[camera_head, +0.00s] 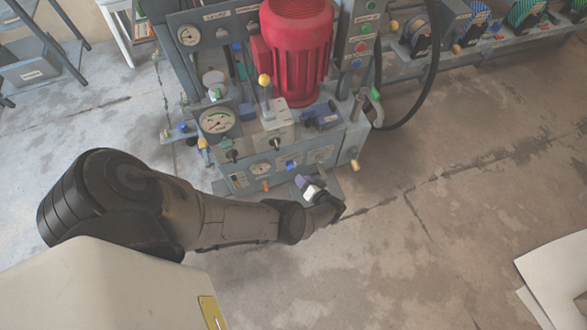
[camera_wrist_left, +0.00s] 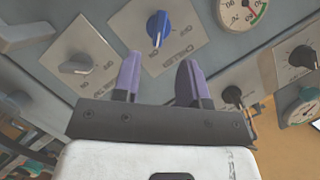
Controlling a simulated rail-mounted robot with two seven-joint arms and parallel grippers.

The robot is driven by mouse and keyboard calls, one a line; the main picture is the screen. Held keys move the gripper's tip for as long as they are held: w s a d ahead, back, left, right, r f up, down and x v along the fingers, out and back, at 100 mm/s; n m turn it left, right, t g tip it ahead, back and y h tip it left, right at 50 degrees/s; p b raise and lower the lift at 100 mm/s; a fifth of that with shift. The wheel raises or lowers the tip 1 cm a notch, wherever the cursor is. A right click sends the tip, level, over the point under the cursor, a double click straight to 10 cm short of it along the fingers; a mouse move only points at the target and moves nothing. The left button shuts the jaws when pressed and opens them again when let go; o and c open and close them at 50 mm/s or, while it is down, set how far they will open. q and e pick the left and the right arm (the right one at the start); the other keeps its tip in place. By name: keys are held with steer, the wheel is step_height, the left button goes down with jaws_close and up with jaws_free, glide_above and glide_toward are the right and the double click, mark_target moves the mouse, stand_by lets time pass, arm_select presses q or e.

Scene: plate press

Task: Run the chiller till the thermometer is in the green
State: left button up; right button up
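My left gripper (camera_head: 310,188) is in front of the lower front panel of the press. In the left wrist view its two purple fingers (camera_wrist_left: 158,72) stand apart with nothing between them. A blue knob (camera_wrist_left: 157,27) on a pale label plate lies just beyond the fingertips, not visibly touched; the plate's upside-down lettering is hard to read. In the head view the blue knob (camera_head: 292,165) is just above the gripper. A round gauge with red and green marks (camera_wrist_left: 242,10) is partly cut off; it also shows small on the panel (camera_head: 262,168). My right gripper is out of view.
A grey knob (camera_wrist_left: 76,65) and a black knob (camera_wrist_left: 302,56) flank the blue one. The press carries a red motor (camera_head: 298,45), a larger gauge (camera_head: 217,121) and a yellow-topped lever (camera_head: 265,82).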

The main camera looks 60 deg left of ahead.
mark_target(293, 168)
arm_select(q)
steer(key=b+x, duration=0.1)
steer(key=x, duration=0.6)
steer(key=shift+a+b, duration=0.25)
steer(key=shift+b, duration=0.05)
steer(key=shift+c, duration=0.4)
steer(key=shift+d, duration=0.1)
jaws_close()
